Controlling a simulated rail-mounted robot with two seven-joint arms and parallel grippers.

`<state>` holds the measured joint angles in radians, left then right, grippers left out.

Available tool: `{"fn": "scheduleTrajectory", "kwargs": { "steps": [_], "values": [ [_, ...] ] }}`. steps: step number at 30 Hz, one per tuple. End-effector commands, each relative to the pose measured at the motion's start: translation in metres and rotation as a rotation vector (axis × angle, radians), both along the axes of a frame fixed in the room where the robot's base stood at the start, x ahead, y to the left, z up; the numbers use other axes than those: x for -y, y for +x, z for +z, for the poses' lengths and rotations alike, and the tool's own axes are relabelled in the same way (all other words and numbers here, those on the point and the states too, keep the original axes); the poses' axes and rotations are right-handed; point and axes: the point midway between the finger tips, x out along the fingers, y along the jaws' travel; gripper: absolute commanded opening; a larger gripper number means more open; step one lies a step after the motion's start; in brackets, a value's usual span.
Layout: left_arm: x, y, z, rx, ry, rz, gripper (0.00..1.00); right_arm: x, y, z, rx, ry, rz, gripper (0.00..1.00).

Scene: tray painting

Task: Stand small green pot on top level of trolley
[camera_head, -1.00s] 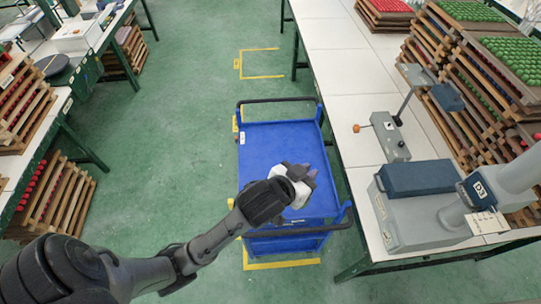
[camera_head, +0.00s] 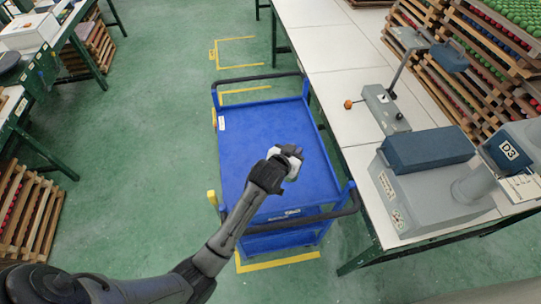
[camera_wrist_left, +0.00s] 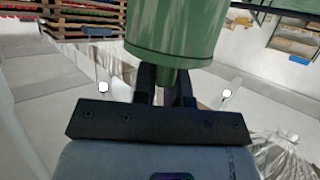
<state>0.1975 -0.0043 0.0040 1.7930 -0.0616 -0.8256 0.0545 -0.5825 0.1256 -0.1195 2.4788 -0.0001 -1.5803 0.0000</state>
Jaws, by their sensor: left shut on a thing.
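The blue trolley (camera_head: 260,135) stands on the green floor in the head view, its top level empty apart from my arm over it. My left gripper (camera_head: 291,156) is over the right half of that top level. In the left wrist view the small green pot (camera_wrist_left: 175,28) is just beyond my left gripper (camera_wrist_left: 166,88), whose dark fingers are shut on a narrow part at its base. The pot's upper part is cut off by the frame. I cannot make out the pot in the head view. My right gripper is not in view.
A white bench (camera_head: 345,70) runs along the trolley's right side, with a grey machine (camera_head: 430,185) and a small lever device (camera_head: 385,108). Wooden racks (camera_head: 470,60) stand behind them. The trolley's dark handle (camera_head: 300,219) crosses its near end. Green floor is free to the left.

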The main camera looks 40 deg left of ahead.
Motion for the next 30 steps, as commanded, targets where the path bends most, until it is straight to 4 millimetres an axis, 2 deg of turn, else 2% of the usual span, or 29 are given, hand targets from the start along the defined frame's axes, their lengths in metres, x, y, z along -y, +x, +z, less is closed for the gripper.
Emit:
{"fn": "scheduleTrajectory", "kwargs": {
  "steps": [1, 7, 21, 25, 30],
  "values": [
    [0.0, 0.002, -0.008, 0.002, -0.003, 0.001, 0.0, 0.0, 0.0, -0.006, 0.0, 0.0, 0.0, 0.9],
    [-0.011, 0.003, -0.022, -0.001, -0.002, 0.003, 0.0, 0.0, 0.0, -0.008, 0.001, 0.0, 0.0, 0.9],
    [-0.092, -0.009, -0.071, -0.002, 0.0, 0.003, 0.0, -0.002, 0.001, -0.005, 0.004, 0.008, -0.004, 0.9],
    [-0.107, -0.012, -0.08, -0.001, -0.002, 0.002, 0.0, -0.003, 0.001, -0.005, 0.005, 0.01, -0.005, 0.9],
    [-0.116, -0.013, -0.085, 0.0, -0.002, 0.002, 0.0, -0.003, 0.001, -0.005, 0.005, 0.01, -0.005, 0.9]
  ]
}}
